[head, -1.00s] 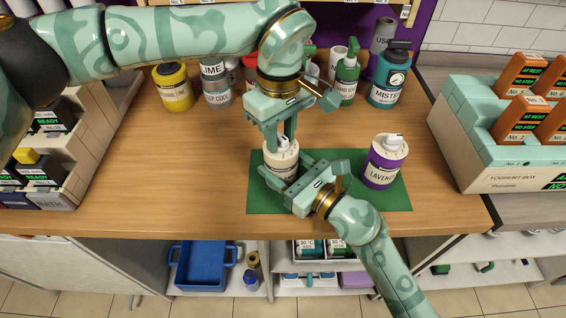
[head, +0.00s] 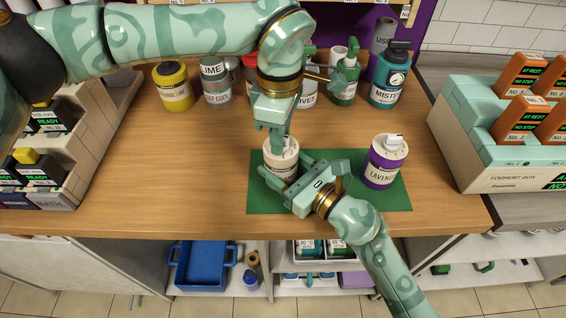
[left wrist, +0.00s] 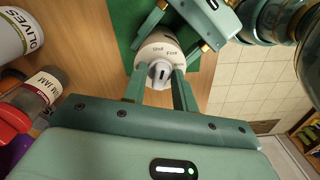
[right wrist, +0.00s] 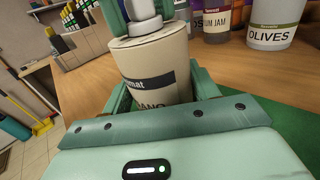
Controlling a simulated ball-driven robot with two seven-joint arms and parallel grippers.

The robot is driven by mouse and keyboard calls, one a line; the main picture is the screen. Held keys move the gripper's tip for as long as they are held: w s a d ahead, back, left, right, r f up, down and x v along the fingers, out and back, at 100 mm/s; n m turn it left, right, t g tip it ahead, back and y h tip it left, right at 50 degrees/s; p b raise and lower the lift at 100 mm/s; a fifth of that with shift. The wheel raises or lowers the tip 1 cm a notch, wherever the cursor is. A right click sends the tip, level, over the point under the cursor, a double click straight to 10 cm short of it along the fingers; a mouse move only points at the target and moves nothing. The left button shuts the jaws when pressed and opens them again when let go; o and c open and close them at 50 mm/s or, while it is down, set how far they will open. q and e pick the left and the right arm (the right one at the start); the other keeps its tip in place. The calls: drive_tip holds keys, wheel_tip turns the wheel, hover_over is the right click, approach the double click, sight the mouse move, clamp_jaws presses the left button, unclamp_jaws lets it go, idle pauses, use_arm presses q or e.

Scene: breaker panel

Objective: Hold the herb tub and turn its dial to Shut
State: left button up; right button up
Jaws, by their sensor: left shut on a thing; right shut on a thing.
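The herb tub (head: 281,164) is a small cream tub standing upright at the left part of the green mat. In the right wrist view its side (right wrist: 160,72) carries a dark label ending in "ANO". My right gripper (head: 287,178) is shut around the tub's body from the front right. My left gripper (head: 280,140) points down from above, shut on the grey dial (left wrist: 160,73) on the lid. The words "Shut" and "Fine" show on the lid beside the dial in the left wrist view. I cannot tell exactly which mark the dial points to.
A purple lavender tub (head: 385,163) stands on the right of the green mat (head: 335,202). Several bottles and tubs, such as the yellow one (head: 173,88), line the back. A yoghurt box (head: 470,150) stands at the right. The wooden counter (head: 170,165) is clear on the left.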

use_arm(q)
drive_tip(key=shift+n, duration=0.7)
drive_tip(key=n, duration=0.3)
drive_tip(key=o, duration=1.1)
drive_tip(key=shift+r, duration=3)
use_arm(e)
drive_tip(key=o, duration=1.2)
